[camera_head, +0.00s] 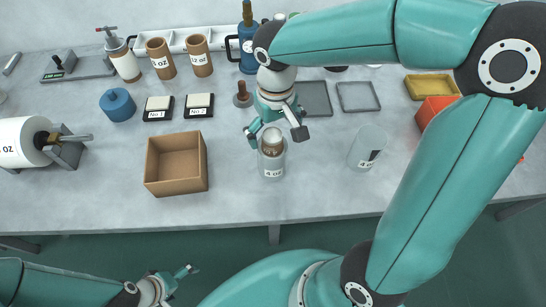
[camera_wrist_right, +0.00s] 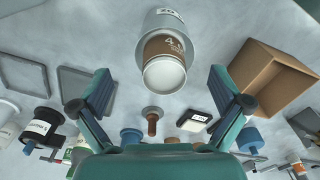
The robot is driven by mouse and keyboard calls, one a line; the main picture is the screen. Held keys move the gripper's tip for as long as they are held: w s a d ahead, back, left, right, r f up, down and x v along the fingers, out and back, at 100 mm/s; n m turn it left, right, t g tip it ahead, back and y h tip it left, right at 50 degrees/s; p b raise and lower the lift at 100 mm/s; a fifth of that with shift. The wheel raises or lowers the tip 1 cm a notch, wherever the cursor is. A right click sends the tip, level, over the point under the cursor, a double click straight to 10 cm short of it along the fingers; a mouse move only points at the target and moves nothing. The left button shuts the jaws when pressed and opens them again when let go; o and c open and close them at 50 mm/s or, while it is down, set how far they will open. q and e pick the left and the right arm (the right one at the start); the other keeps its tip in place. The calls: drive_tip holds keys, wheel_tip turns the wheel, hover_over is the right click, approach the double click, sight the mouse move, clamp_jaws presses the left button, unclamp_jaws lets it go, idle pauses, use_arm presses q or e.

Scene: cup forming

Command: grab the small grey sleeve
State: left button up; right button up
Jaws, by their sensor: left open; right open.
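The small grey sleeve (camera_head: 272,171), labelled 4 OZ, stands upright on the table just right of the cardboard box. A brown cup (camera_head: 272,143) sits in it and sticks out above its rim. My right gripper (camera_head: 276,132) is open above the sleeve, its fingers pointing down around the cup's top. In the right wrist view the sleeve (camera_wrist_right: 193,34) and the cup's white end (camera_wrist_right: 164,76) lie ahead, between the open fingers (camera_wrist_right: 160,95). Contact cannot be told. My left gripper (camera_head: 178,280) is open and empty, low in front of the table.
The open cardboard box (camera_head: 176,164) stands to the left. Behind are two labelled black-and-white pads (camera_head: 199,105), a brown-handled stamp (camera_head: 242,94) and a grey tray (camera_head: 314,98). The table front between the sleeves is clear.

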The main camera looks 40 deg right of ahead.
drive_tip(key=shift+w+a+f+p, duration=0.15)
drive_tip(key=shift+f+p, duration=0.15)
drive_tip(key=shift+f, duration=1.15)
drive_tip(key=shift+a+f+p, duration=0.1)
drive_tip(key=shift+f+p, duration=0.15)
drive_tip(key=shift+f, duration=1.2)
drive_tip(key=c, duration=1.4)
drive_tip(key=shift+r, duration=0.2)
